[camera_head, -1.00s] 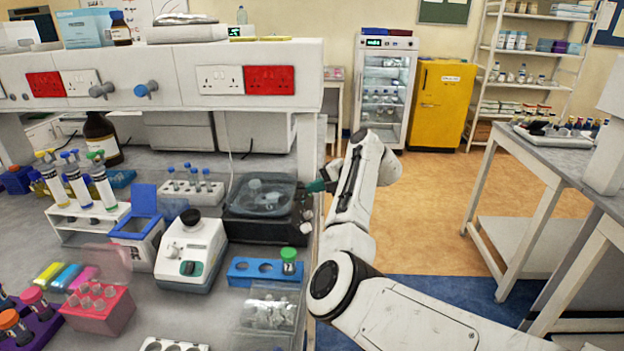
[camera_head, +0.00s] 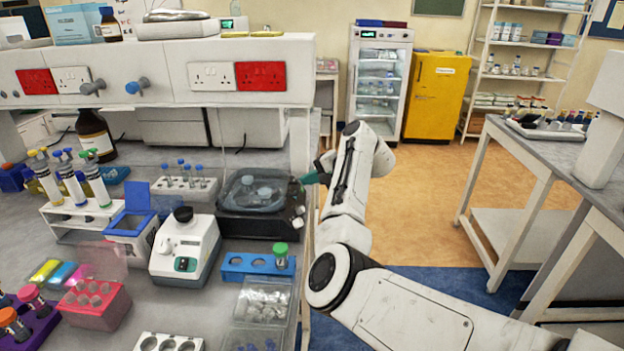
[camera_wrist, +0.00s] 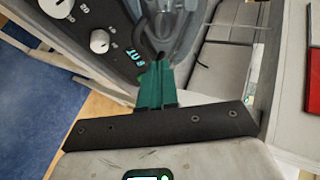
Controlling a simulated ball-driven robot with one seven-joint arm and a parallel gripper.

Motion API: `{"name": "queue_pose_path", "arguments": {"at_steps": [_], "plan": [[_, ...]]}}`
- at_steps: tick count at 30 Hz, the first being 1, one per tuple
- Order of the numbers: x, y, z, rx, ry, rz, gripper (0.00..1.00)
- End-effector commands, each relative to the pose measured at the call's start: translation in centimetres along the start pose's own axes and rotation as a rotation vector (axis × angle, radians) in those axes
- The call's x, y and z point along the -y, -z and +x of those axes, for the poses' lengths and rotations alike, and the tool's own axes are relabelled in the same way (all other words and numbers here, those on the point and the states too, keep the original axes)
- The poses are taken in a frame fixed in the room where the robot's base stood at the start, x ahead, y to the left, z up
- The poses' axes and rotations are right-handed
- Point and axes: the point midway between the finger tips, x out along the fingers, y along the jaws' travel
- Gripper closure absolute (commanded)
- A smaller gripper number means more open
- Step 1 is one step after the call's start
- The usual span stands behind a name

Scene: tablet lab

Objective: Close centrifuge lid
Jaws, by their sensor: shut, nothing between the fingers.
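The centrifuge is a black box (camera_head: 240,226) on the bench, with a see-through domed lid (camera_head: 254,190) over its top. The lid looks low over the bowl, but I cannot tell whether it is fully down. My gripper (camera_head: 312,178) has green fingers, shut and empty, at the back right corner of the centrifuge. In the wrist view, the fingertips (camera_wrist: 157,66) point at the edge of the dark panel (camera_wrist: 85,20) with its pale knobs, close beside the clear lid (camera_wrist: 178,30). I cannot tell whether they touch it.
A white device (camera_head: 185,250) stands left of the centrifuge, and a blue rack (camera_head: 240,268) with a green-capped tube stands in front. A white tube rack (camera_head: 190,188) is behind left. The overhead shelf (camera_head: 150,90) spans the bench. Open floor (camera_head: 430,185) lies to the right.

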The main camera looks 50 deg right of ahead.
Motion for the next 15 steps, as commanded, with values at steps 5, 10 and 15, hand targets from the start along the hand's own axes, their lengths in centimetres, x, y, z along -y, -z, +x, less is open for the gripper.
{"name": "queue_pose_path", "arguments": {"at_steps": [5, 10, 15], "plan": [[1.4, 0.1, -2.3, -0.006, 0.009, -0.003, 1.00], [0.7, 0.3, -6.0, -0.007, 0.010, -0.005, 1.00], [0.3, 0.4, -8.7, -0.005, 0.012, -0.005, 1.00]]}}
